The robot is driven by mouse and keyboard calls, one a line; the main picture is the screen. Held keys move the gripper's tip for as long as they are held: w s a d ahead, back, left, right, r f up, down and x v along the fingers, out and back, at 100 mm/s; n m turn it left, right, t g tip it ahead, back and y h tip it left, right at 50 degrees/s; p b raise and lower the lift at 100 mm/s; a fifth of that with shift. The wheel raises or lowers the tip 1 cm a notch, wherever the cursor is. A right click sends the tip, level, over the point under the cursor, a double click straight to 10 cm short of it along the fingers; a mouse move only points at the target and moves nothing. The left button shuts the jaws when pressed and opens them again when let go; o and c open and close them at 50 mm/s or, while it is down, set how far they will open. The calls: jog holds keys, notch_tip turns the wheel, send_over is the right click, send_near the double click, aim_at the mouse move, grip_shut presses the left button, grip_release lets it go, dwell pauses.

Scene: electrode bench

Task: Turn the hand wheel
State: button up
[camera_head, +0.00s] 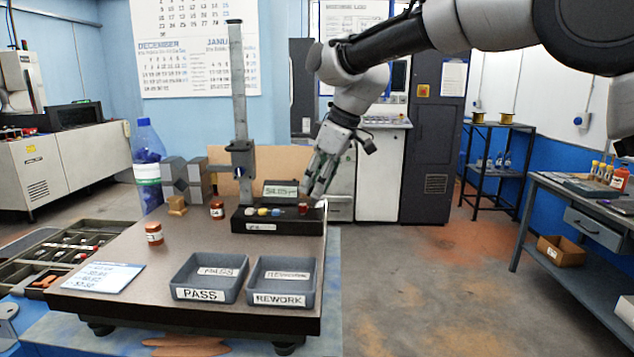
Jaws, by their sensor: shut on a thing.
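My gripper (314,196) reaches down from the upper right to the right end of the height gauge's black base (262,226). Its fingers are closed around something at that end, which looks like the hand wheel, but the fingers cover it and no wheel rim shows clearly. The gauge has a tall grey column (238,80) with a carriage (241,153) low on it, a small display (280,190) and several coloured knobs (276,211) along the base. A small dark red piece (320,204) shows just beside the fingertips.
Grey PASS (203,296) and REWORK (281,302) trays stand at the bench's front. The floor at right is clear.

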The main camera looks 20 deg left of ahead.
jog(key=m+t, duration=0.1)
jog(key=m, duration=0.3)
jog(key=shift+s+m+t, duration=0.2)
jog(key=shift+m+t, duration=0.1)
jog(key=shift+t, duration=0.1)
jog(key=m, duration=0.2)
jog(key=m+t+h, duration=0.1)
jog(key=m, duration=0.2)
jog(key=shift+s+a+t+h, duration=0.1)
jog(key=shift+a+t+h, duration=0.05)
jog(key=shift+t+h, duration=0.15)
jog(key=m+h, duration=0.1)
jog(key=m, duration=0.2)
jog(key=m+t+h, duration=0.1)
jog(key=m, duration=0.1)
jog(key=shift+a+m, duration=0.2)
jog(key=shift+m, duration=0.2)
jog(key=shift+a+m+h, duration=0.1)
jog(key=shift+m+h, duration=0.9)
jog(key=shift+m, duration=1.5)
jog(key=o, duration=1)
